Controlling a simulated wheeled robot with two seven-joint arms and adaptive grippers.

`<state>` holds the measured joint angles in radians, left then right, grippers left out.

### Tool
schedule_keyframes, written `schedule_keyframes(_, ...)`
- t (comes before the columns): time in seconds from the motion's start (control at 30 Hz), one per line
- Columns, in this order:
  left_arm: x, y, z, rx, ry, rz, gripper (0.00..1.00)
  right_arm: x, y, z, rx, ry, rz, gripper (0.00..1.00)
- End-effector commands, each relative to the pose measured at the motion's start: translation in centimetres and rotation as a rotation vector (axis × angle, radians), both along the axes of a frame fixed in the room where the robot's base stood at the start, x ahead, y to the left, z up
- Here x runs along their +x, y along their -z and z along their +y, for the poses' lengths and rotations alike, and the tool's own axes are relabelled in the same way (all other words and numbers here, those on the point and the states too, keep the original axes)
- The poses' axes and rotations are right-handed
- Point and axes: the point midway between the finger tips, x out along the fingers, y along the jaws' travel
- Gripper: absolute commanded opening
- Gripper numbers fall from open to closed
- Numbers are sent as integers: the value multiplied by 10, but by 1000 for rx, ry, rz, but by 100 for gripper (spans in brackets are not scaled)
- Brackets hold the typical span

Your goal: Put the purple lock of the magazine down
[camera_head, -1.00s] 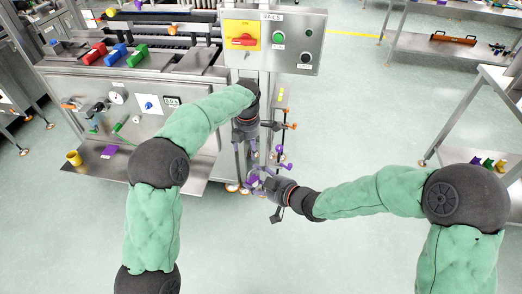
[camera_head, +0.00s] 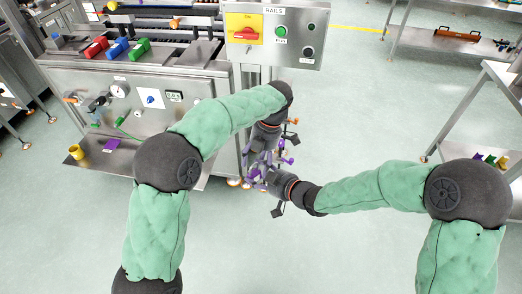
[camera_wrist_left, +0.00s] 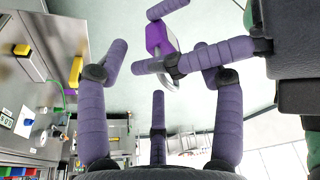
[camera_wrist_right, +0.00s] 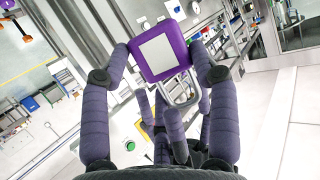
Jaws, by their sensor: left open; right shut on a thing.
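The purple lock is a padlock with a pale square face and a metal shackle. In the right wrist view the lock (camera_wrist_right: 179,58) sits between the fingers of my right gripper (camera_wrist_right: 162,68), which is shut on it. The shackle points back toward the palm. In the left wrist view the lock (camera_wrist_left: 155,36) is beyond the fingers of my left gripper (camera_wrist_left: 160,72), which is open. In the head view my left gripper (camera_head: 265,157) is close above my right gripper (camera_head: 261,178), and their fingers overlap. I cannot tell whether they touch. The magazine is not clearly visible.
A steel workstation (camera_head: 70,78) with a control box (camera_head: 290,65) stands behind my grippers. Its low shelf (camera_head: 130,172) holds a yellow cup (camera_head: 77,152) and a flat purple piece (camera_head: 111,145). A steel rack (camera_head: 462,120) stands at right. The floor in front is clear.

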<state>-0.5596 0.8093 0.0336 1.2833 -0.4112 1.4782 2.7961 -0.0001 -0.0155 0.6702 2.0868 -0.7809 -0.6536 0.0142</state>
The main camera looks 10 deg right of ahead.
Motion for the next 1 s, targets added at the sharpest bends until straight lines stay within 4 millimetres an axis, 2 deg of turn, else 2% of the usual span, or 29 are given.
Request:
schedule_keyframes(0.1, -3, 19, 5, 1, -2, 2, 67, 0, 0, 0, 1, 0, -1, 25)
schedule_keyframes(0.3, -6, 43, 11, 0, 0, 1, 67, 0, 0, 0, 1, 0, -1, 25)
schedule_keyframes(0.5, -7, 53, 13, 0, 0, 0, 67, 0, 0, 0, 1, 0, -1, 25)
schedule_keyframes(0.77, -7, 54, 13, -1, 0, 0, 67, 0, 0, 0, 1, 0, -1, 25)
schedule_keyframes(0.87, -7, 54, 13, -1, 0, 0, 45, 0, 0, 0, 1, 0, -1, 25)
schedule_keyframes(1.0, -8, 53, 13, -1, 1, 1, 5, 0, -1, 0, 0, 1, -1, 25)
